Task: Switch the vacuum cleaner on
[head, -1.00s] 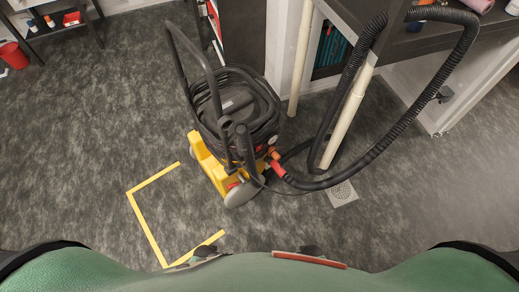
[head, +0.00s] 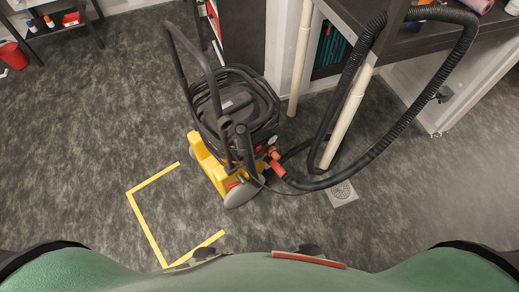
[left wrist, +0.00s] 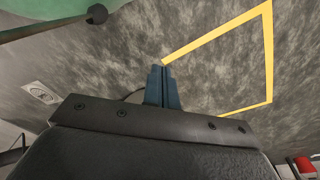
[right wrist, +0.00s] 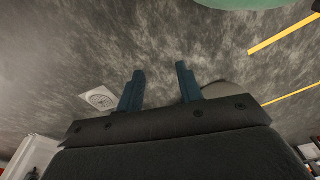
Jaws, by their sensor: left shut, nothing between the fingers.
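The vacuum cleaner (head: 238,110) stands on the floor in the middle of the head view, with a black top, a yellow base (head: 208,163) and a tall dark push handle. Its black hose (head: 415,112) loops from an orange-red connector (head: 276,164) up to the bench at the right. I cannot make out a switch on it. Neither gripper shows in the head view. My left gripper (left wrist: 162,68) is shut and empty above the floor in the left wrist view. My right gripper (right wrist: 160,70) is open and empty above the floor in the right wrist view.
Yellow tape (head: 147,225) marks a corner on the floor left of the vacuum. A floor drain (head: 342,193) lies to its right. A dark bench (head: 440,42) stands at the upper right. A red bin (head: 13,54) is at the far left.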

